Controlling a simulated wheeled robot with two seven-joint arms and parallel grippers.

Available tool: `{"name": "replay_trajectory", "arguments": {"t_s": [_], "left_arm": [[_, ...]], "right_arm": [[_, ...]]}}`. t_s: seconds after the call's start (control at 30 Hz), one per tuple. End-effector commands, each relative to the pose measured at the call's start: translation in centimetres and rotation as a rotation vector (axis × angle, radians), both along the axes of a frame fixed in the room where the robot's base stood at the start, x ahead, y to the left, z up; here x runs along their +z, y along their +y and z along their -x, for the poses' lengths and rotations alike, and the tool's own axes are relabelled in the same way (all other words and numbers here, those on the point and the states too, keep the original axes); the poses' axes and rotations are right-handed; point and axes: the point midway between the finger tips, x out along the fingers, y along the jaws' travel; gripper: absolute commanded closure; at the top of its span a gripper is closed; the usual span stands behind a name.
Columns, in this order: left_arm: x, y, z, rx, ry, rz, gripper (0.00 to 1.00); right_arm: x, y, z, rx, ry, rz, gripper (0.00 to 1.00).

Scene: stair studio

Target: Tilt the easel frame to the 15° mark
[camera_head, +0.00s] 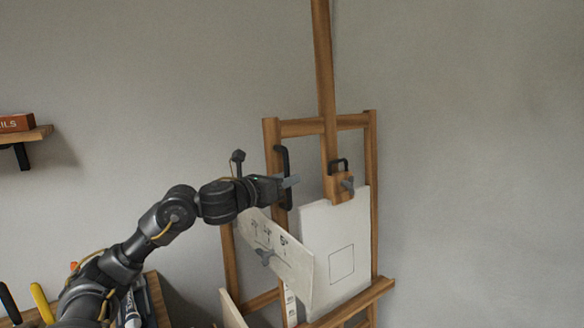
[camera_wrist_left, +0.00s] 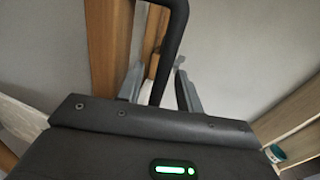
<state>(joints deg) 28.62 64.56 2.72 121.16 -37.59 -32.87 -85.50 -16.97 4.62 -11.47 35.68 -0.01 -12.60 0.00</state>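The wooden easel frame (camera_head: 271,150) stands against the grey wall, with a black bar handle (camera_head: 286,160) on its left upright. My left gripper (camera_head: 291,181) is at this handle. In the left wrist view the handle (camera_wrist_left: 172,45) runs down between the two fingers (camera_wrist_left: 158,88), with a gap visible on each side, so the gripper looks open around it. A pale angle plate (camera_head: 295,262) with degree marks and a grey wing knob (camera_head: 265,257) sits at the frame's lower left. The marks are too small to read surely. My right gripper is not in view.
A white canvas (camera_head: 318,235) with a drawn square rests on the easel ledge (camera_head: 350,306), under a wooden clamp block (camera_head: 335,195) with a small black handle. A wall shelf (camera_head: 35,134) with an orange box is at far left. Tools stand at lower left. The right side is clear.

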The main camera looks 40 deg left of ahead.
Motion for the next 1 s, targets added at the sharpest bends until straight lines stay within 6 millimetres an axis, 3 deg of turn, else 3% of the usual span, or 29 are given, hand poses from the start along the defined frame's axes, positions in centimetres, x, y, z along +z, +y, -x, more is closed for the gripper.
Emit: {"name": "replay_trajectory", "arguments": {"t_s": [0.2, 0.57, 0.83, 1.0], "left_arm": [[0.2, -0.2, -2.3, 0.000, -0.002, 0.003, 0.64], [-0.1, -0.2, -2.7, 0.000, 0.000, 0.000, 0.64], [0.0, -0.2, -2.7, 0.000, 0.000, 0.000, 0.98], [0.0, -0.2, -2.6, 0.000, 0.000, 0.000, 1.00]], "right_arm": [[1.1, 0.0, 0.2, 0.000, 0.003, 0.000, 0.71], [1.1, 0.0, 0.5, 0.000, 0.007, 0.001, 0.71], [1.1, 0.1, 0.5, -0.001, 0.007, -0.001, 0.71], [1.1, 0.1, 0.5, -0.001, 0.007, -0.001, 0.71]]}}
